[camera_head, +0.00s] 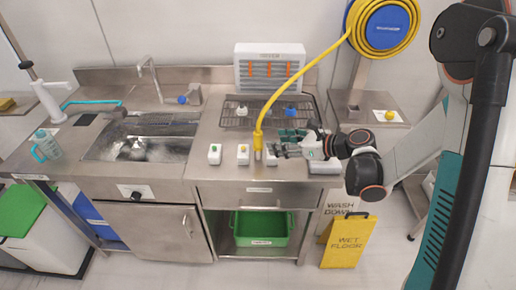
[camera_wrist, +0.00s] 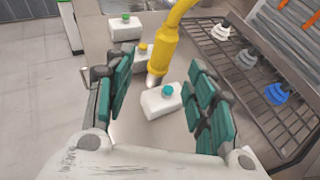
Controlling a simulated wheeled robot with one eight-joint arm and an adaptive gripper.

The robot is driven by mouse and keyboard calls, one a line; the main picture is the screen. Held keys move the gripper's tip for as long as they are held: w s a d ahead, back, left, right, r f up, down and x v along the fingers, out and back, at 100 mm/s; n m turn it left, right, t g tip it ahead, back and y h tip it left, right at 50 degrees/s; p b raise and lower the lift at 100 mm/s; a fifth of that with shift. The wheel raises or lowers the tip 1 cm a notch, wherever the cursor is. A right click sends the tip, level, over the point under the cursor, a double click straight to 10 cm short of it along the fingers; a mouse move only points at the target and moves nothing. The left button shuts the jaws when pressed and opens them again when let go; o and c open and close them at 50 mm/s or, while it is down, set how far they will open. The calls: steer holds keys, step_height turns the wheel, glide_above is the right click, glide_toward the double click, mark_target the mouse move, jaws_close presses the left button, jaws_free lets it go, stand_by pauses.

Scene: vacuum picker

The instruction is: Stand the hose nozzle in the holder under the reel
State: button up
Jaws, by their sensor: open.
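The hose nozzle (camera_head: 258,140) is yellow with a metal tip and hangs, tip down, at the end of a yellow hose (camera_head: 305,68) over the counter's front. The hose runs up to the blue-centred reel (camera_head: 388,28) at upper right. My gripper (camera_head: 275,149) is open, just right of the nozzle in the head view. In the wrist view, the nozzle (camera_wrist: 166,58) shows between and beyond the open teal fingers (camera_wrist: 158,80); I see no grip on it. I cannot clearly make out the holder under the reel; a steel side table (camera_head: 350,97) stands below it.
White blocks with coloured knobs stand along the counter front, one teal-knobbed (camera_wrist: 163,100) close to the nozzle tip. A wire rack (camera_head: 262,119) with suction cups lies behind. A sink (camera_head: 145,148) is left. A yellow-knobbed block (camera_head: 388,116) is on the side table. A wet-floor sign (camera_head: 347,241) stands below.

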mark_target(262, 142)
steer(key=x, duration=0.5)
steer(key=shift+d+b, duration=0.1)
steer(key=shift+b, duration=0.3)
steer(key=b+x, duration=0.1)
steer(key=x, duration=0.1)
steer(key=b+x, duration=0.1)
steer(key=x, duration=0.2)
steer(key=shift+w+d+f, duration=0.1)
steer(key=shift+f, duration=0.3)
jaws_close()
